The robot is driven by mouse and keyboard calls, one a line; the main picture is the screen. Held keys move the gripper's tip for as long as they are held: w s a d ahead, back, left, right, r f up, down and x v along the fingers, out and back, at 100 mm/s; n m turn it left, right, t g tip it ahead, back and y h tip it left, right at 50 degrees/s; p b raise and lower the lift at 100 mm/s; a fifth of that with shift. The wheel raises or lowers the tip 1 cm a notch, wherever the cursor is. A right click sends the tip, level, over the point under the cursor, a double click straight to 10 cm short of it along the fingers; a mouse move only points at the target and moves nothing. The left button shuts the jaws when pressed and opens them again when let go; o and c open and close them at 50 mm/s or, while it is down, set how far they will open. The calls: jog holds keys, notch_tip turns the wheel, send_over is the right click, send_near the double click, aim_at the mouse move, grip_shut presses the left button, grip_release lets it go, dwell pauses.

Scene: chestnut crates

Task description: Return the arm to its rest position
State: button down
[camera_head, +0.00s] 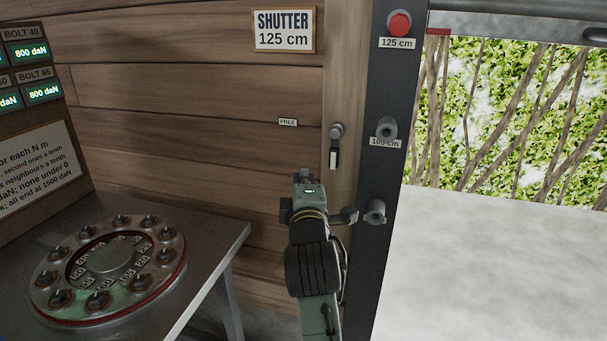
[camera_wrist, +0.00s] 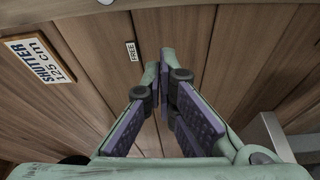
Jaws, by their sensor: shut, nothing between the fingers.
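My gripper (camera_wrist: 163,88) is shut and empty; its green fingers with dark purple pads come together in the wrist view, pointing toward the wooden plank wall (camera_wrist: 215,30). In the head view my arm reaches up from the bottom centre, and its end is in front of the wall and left of the dark post (camera_head: 375,270). The fingertips are hard to make out there.
A metal table (camera_head: 215,250) with a round bolted flange (camera_head: 178,275) stands at left. The post carries a red button (camera_head: 399,23) and grey knobs (camera_head: 386,129). A small handle (camera_head: 336,145) is on the wall, left of the post. An opening with foliage (camera_head: 520,110) is at right.

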jog(key=shift+s, duration=0.35)
